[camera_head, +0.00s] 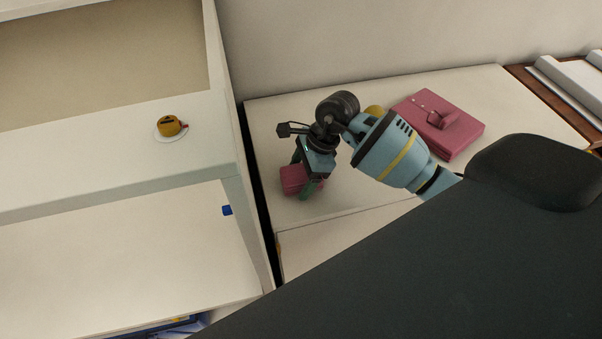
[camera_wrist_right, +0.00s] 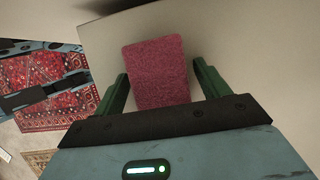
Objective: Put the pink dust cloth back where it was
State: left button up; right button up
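The pink dust cloth (camera_head: 293,179), a small thick folded block, is on or just above the white cabinet top near its left end. My right gripper (camera_head: 306,182) is right at it, pointing down. In the right wrist view the cloth (camera_wrist_right: 157,72) lies between the two green fingers of the right gripper (camera_wrist_right: 160,75). The fingers are wide apart, with a narrow gap on the right side and the left finger close to the cloth. Whether that finger touches it, I cannot tell. My left gripper is not in view.
A larger pink folded pile (camera_head: 462,132) lies farther right on the cabinet top (camera_head: 350,205), with a yellow round thing (camera_head: 374,110) beside it. A dark gap separates shelf and cabinet.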

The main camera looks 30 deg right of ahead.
jog(key=shift+r, duration=0.25)
jog(key=v, duration=1)
jog(key=shift+d+r, duration=0.2)
jog(key=shift+r, duration=0.15)
jog(key=shift+d+r, duration=0.2)
jog(key=shift+r, duration=0.35)
jog(key=shift+s, duration=0.1)
